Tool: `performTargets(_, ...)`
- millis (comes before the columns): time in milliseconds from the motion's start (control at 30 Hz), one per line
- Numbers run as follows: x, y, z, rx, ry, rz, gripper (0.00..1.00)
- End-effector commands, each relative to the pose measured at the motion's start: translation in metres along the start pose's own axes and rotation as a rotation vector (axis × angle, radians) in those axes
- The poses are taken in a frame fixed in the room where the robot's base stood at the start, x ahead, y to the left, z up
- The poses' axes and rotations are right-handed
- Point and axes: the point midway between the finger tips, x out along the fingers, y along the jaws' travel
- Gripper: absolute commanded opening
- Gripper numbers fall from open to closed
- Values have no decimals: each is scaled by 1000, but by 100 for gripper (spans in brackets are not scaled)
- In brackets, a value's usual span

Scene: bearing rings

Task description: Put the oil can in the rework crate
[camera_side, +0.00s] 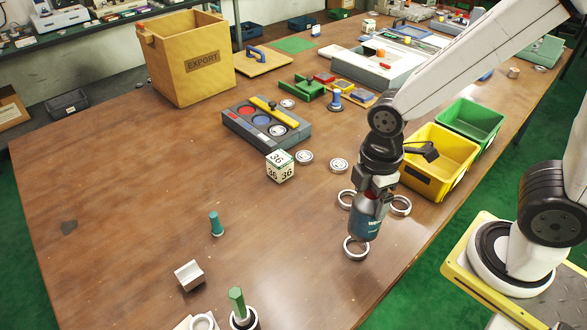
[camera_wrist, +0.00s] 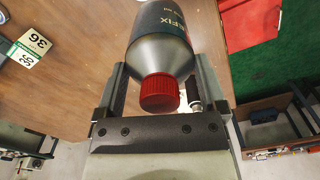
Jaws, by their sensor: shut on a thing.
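The oil can (camera_side: 366,224) is a dark bottle with a red cap and grey shoulder, and part of a label shows in the wrist view (camera_wrist: 160,45). My gripper (camera_side: 372,190) is shut around its upper part, with one finger on each side (camera_wrist: 162,72). The can hangs roughly upright among the bearing rings; I cannot tell whether its base touches the table. A yellow bin (camera_side: 437,158) and a green bin (camera_side: 472,122) stand to its right. A large tan crate (camera_side: 192,82) marked EXPORT stands at the far left. I see no rework label on any of them.
Metal rings (camera_side: 356,247) lie close around the can's base. A cube (camera_side: 280,166) marked 36 and a grey tray (camera_side: 266,123) with coloured discs are to the left. A teal peg (camera_side: 216,223) stands front left. The table's left part is mostly clear.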

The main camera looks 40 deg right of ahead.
Motion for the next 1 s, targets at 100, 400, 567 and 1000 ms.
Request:
performTargets(100,-1,11,10,74,1,1,0)
performTargets(400,-2,41,49,325,1,1,0)
performTargets(567,-3,55,73,468,0,1,0)
performTargets(1000,-5,79,150,857,0,1,0)
